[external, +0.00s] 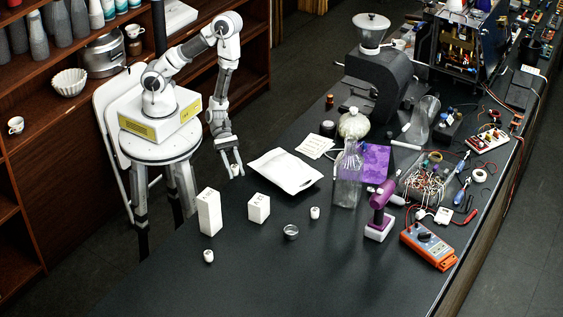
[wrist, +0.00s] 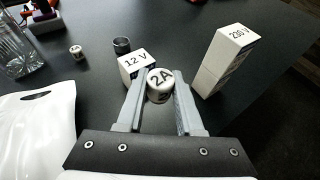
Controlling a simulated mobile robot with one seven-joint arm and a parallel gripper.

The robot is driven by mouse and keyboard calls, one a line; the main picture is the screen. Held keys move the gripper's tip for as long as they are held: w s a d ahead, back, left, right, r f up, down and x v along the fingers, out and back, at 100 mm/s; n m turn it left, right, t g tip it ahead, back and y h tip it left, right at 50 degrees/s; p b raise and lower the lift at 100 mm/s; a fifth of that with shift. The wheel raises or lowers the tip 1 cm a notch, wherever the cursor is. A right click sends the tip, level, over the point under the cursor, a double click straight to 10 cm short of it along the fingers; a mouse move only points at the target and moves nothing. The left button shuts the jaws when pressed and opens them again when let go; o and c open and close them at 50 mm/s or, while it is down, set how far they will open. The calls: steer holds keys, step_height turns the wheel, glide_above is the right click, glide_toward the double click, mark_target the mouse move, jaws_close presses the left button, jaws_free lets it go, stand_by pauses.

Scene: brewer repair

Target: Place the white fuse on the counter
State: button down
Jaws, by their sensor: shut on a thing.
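My gripper (external: 231,168) is shut on a white fuse marked 2A (wrist: 159,85), which sits between the fingertips in the wrist view. The fuse also shows small in the external view (external: 235,170). It is near the left edge of the dark counter (external: 290,270). I cannot tell whether it touches the counter. Two similar white fuses stand on the counter: one right of the middle (external: 314,212) and one at the front left (external: 208,256).
A tall white box (external: 209,212) marked 230 V and a shorter 12 V box (external: 259,208) stand close by. A small metal cup (external: 291,232) and a white pouch (external: 285,171) are near. The front counter is clear. Tools crowd the right side.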

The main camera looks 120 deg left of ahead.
steer(key=w+a+r+n+t+y+b, duration=0.1)
steer(key=w+a+r+n+y+b, duration=0.2)
steer(key=w+r, duration=0.5)
steer(key=s+d+f+m+g+h+b, duration=0.1)
steer(key=s+d+m+g+h+b, duration=0.15)
steer(key=d, duration=0.95)
steer(key=s+d+f+m+g+h+b, duration=0.1)
steer(key=d+f+m+g+h+b, duration=0.2)
steer(key=d, duration=1)
steer(key=s+d+f+m+g+h+b, duration=0.2)
steer(key=s+d+m+g, duration=0.15)
steer(key=s+d, duration=0.8)
steer(key=s+d+f+m+g+h+b, duration=0.1)
steer(key=s+d+f+m+g+b, duration=0.2)
steer(key=s+d+m, duration=0.75)
steer(key=n+p, duration=0.2)
steer(key=n, duration=0.4)
glide_above(143, 277)
step_height(143, 277, down, 6)
steer(key=shift+f, duration=2.3)
steer(key=shift+f, duration=0.1)
